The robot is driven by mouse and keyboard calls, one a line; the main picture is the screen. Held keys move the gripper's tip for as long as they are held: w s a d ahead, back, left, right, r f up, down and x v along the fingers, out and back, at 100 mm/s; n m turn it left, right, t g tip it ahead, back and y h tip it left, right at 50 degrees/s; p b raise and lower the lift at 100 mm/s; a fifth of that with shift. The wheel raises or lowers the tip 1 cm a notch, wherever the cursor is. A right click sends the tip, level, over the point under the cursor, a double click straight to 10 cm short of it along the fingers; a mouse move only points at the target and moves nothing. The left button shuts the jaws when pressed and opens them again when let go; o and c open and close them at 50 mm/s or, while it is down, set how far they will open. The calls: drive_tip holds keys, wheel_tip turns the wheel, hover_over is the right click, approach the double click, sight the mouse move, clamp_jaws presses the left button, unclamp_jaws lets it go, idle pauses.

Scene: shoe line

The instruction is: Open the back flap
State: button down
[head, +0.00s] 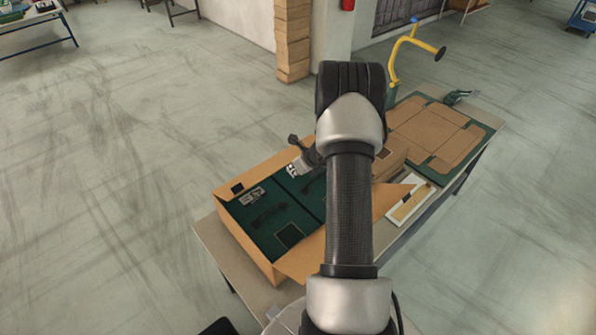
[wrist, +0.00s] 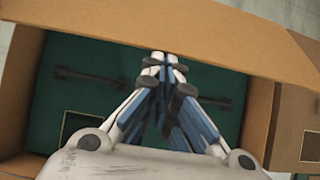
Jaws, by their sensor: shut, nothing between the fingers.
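An open cardboard carton (head: 246,245) stands on the table with two dark green boxes (head: 262,225) inside. Its back flap (head: 262,172) is the far panel, partly hidden by my arm in the head view. In the wrist view the flap (wrist: 215,40) runs as a broad band across the top, beyond the green boxes (wrist: 75,105). My gripper (head: 293,170) is shut and empty over the carton. In the wrist view its closed fingertips (wrist: 160,62) are at the flap's lower edge; I cannot tell whether they touch.
The near flap (head: 305,258) and a right flap (head: 392,198) spread outward. A white tray (head: 408,208) lies right of the carton. Beyond are a flat cardboard blank (head: 435,133) on a green board, a yellow-armed stand (head: 402,52) and a tape dispenser (head: 458,97).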

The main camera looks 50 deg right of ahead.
drive_tip(key=w+r+p, duration=0.8)
drive_tip(key=p, duration=0.1)
drive_tip(key=shift+w+d+r, duration=0.2)
drive_tip(key=shift+w+d, duration=0.1)
drive_tip(key=shift+d, duration=0.15)
drive_tip(key=shift+r, duration=0.1)
idle(0.5)
